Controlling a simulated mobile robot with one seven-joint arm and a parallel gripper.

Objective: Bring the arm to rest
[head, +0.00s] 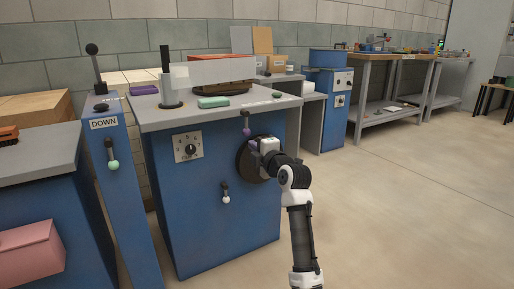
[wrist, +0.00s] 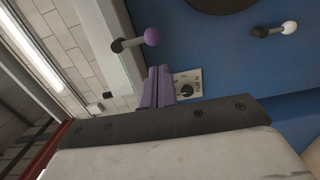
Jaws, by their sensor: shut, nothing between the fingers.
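My gripper (head: 251,143) is in front of the upper right of a blue machine's front face, at the end of my outstretched arm. It also shows in the wrist view (wrist: 159,69), where its two purple fingers lie together with nothing between them. A purple-knobbed lever (head: 246,130) is just above the gripper in the head view. The lever also shows in the wrist view (wrist: 151,37), a little beyond the fingertips, and a gap seems to part them. A dark round disc (head: 243,163) on the machine is partly hidden behind my gripper.
The blue machine (head: 200,225) carries a dial plate (head: 188,147) and a white-knobbed lever (head: 226,198). A green sponge-like block (head: 213,102) lies on its top. A post labelled DOWN (head: 104,124) stands at left. Open floor (head: 400,210) lies to the right, before a workbench (head: 390,57).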

